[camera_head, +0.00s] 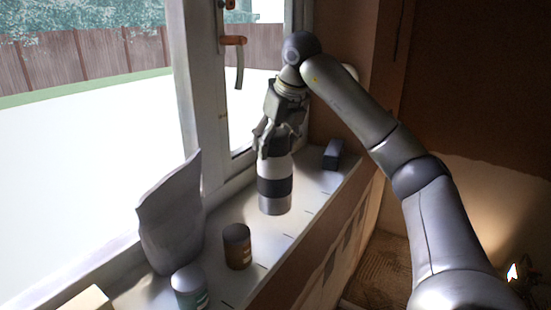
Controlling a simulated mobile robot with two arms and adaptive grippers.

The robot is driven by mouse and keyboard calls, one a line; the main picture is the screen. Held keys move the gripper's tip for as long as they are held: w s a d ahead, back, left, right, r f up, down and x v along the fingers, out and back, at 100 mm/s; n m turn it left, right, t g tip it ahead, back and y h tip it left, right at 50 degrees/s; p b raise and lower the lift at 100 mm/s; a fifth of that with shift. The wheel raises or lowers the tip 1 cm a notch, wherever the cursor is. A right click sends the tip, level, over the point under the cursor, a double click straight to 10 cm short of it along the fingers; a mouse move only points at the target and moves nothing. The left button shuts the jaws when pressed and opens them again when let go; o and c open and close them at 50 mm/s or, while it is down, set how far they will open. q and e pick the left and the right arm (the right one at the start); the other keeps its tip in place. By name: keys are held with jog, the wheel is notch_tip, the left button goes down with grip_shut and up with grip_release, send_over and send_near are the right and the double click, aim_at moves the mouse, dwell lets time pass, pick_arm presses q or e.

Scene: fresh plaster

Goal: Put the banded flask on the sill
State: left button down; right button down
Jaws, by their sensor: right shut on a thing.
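The banded flask (274,203) is a pale, silvery cylinder with a dark band around its middle and a dark top. It is upright at the sill (310,210), on the window side. Its base looks to be on the sill or just over it; I cannot tell which. My right gripper (276,140) points down and is shut on the flask's top, and its fingers hide part of that top. My left gripper is not in view.
A brown jar (237,247), a grey can with a green label (189,288) and a tall grey bag (172,222) stand to the left on the sill. A small dark block (332,154) lies to the right. The window frame (196,100) rises close behind.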

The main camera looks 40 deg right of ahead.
jog(key=shift+w+d+f+p, duration=0.2)
jog(key=shift+w+d+f, duration=0.2)
jog(key=shift+f, duration=0.2)
jog(key=shift+w+d+f+p, duration=0.2)
jog(key=shift+w+d+f, duration=0.2)
jog(key=shift+f, duration=0.2)
notch_tip(320, 180, down, 4)
jog(key=shift+w+d+r, duration=0.1)
jog(key=shift+d+r, duration=0.05)
jog(key=shift+r, duration=0.1)
jog(key=shift+f, duration=0.2)
jog(key=shift+c, duration=2)
grip_release()
jog(key=shift+r, duration=0.1)
